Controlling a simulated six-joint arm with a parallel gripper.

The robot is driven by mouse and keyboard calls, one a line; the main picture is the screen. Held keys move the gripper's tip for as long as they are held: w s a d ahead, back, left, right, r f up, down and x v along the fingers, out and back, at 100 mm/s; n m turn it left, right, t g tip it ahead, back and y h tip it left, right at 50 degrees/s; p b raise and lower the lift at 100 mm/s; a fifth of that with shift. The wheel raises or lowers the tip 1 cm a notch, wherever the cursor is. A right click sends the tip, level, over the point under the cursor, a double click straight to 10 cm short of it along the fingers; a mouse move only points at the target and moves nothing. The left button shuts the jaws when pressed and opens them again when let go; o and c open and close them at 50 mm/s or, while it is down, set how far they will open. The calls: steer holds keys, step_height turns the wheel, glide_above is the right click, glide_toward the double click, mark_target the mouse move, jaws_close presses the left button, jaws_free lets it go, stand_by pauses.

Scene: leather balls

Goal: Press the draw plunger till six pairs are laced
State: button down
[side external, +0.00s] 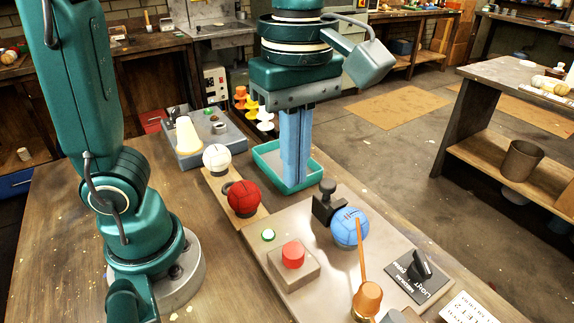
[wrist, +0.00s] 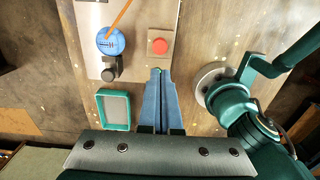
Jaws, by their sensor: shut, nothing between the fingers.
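A red round-topped plunger (side external: 293,254) stands on a square box on the grey board (side external: 330,205); it also shows in the wrist view (wrist: 159,46). A blue leather ball (side external: 350,228) sits beside a black clamp with a knob (side external: 327,200). Short dark lacing marks show on the ball in the wrist view (wrist: 110,42); I cannot count the pairs. My gripper (side external: 296,187) points down with its blue fingers shut and empty, behind the plunger and apart from it. The fingertips show in the wrist view (wrist: 158,73), below the plunger.
An orange rod (side external: 361,258) slants from the ball to an orange-topped piece (side external: 367,300). A green lamp (side external: 268,235) is near the plunger. A red ball (side external: 244,198) and white ball (side external: 217,158) stand on a wooden strip. A green tray (side external: 262,160) and a dial plate (side external: 418,276) are nearby.

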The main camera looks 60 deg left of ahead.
mark_target(293, 250)
step_height(293, 250, down, 13)
steer(key=shift+r, duration=0.1)
stand_by(0.4)
steer(key=shift+f, duration=0.95)
steer(key=shift+r, duration=0.15)
step_height(293, 250, up, 14)
stand_by(0.4)
stand_by(0.4)
